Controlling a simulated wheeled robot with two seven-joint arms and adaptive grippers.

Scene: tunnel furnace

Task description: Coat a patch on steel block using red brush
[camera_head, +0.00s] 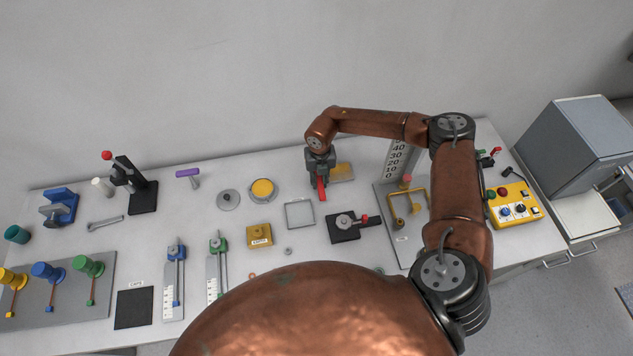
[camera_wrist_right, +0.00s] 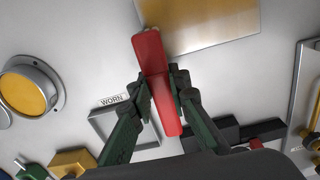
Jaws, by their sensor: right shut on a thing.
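My right gripper (camera_head: 319,172) is shut on the red brush (camera_head: 321,189). In the right wrist view the brush (camera_wrist_right: 155,75) stands between the two fingers (camera_wrist_right: 160,84), its wide red end pointing to the top. A flat steel block (camera_head: 342,180) with a yellow-gold top face lies just right of the gripper. In the wrist view the block (camera_wrist_right: 222,42) is at the top, its grey edge close to the brush's end. I cannot tell whether they touch. A round dish of yellow material (camera_head: 262,188) stands to the left; it also shows in the wrist view (camera_wrist_right: 24,92). My left gripper is out of view.
An empty square frame marked WORN (camera_wrist_right: 95,125) lies near the gripper; it also shows in the head view (camera_head: 287,216). A black fixture (camera_head: 343,232) is in front. A yellow bracket on a grey board (camera_head: 388,228) and a button box (camera_head: 515,204) are right. A round lid (camera_head: 228,200) lies left.

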